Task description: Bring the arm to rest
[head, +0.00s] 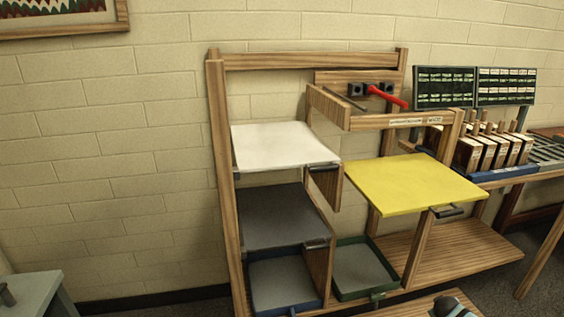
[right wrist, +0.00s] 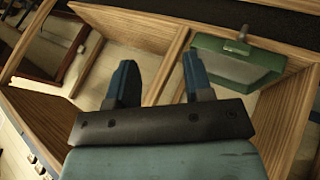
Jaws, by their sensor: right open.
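My right gripper (right wrist: 158,78) is open in the right wrist view, its two blue fingers apart with nothing between them. Beyond the fingers is pale, wood-walled space, with a green tray (right wrist: 235,72) with a handle to the upper right, apart from the fingers. A dark and teal piece (head: 455,308) at the bottom edge of the head view looks like part of my right arm; its fingers cannot be made out there. My left gripper is in neither view.
A wooden rack (head: 222,200) holds a white board (head: 280,145), a yellow board (head: 410,182), a dark grey tray (head: 280,215), a blue-rimmed tray (head: 283,285) and a green-rimmed tray (head: 346,240). A red-handled tool (head: 388,96) lies on top. A grey table (head: 38,292) stands lower left.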

